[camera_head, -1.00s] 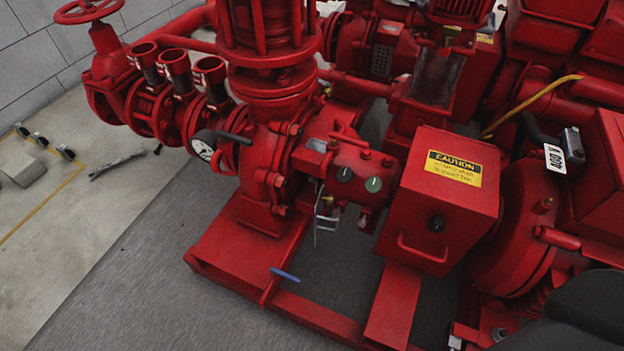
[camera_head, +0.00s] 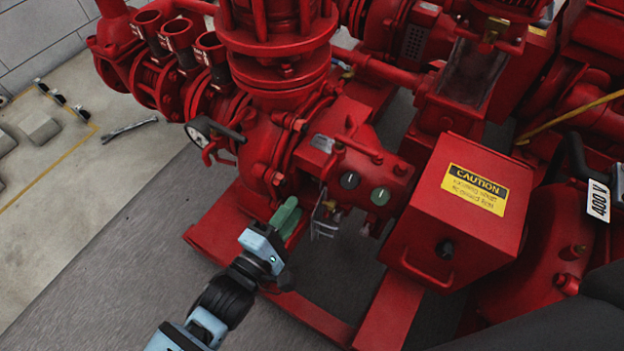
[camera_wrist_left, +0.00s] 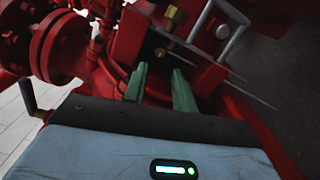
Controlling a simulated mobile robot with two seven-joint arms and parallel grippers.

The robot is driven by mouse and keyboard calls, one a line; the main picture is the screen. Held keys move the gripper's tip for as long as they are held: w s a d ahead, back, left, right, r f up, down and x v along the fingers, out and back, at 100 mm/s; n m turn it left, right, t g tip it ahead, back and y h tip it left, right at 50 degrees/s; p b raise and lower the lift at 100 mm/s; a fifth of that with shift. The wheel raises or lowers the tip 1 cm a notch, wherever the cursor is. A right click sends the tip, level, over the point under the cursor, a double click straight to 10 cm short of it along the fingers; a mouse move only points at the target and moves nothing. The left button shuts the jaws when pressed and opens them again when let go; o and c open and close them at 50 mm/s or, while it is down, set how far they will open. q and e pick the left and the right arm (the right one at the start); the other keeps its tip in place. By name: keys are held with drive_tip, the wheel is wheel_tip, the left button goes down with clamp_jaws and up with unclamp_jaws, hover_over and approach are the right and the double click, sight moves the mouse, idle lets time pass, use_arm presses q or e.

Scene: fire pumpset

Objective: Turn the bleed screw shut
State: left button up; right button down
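My left gripper (camera_head: 291,208), with green fingers, is in front of the red pump housing (camera_head: 262,150), low and left of the two round dials. In the left wrist view my left gripper (camera_wrist_left: 159,70) has its two fingers apart, with nothing seen between them. A small brass fitting (camera_wrist_left: 160,52) shows just beyond the fingertips, and a larger yellow-brass hex fitting (camera_wrist_left: 174,17) sits above it. I cannot tell for sure which fitting is the bleed screw. My right gripper is not in view.
A red control box (camera_head: 462,210) with a caution label stands to the right. A thin wire bracket (camera_head: 325,218) hangs right of the gripper. The red base frame (camera_head: 315,318) runs below.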

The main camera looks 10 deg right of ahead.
sight(315, 180)
use_arm(q)
drive_tip(key=b+x, duration=0.3)
drive_tip(key=x, duration=0.4)
drive_tip(key=shift+w+d+f, duration=0.1)
drive_tip(key=shift+w+d, duration=0.15)
clamp_jaws()
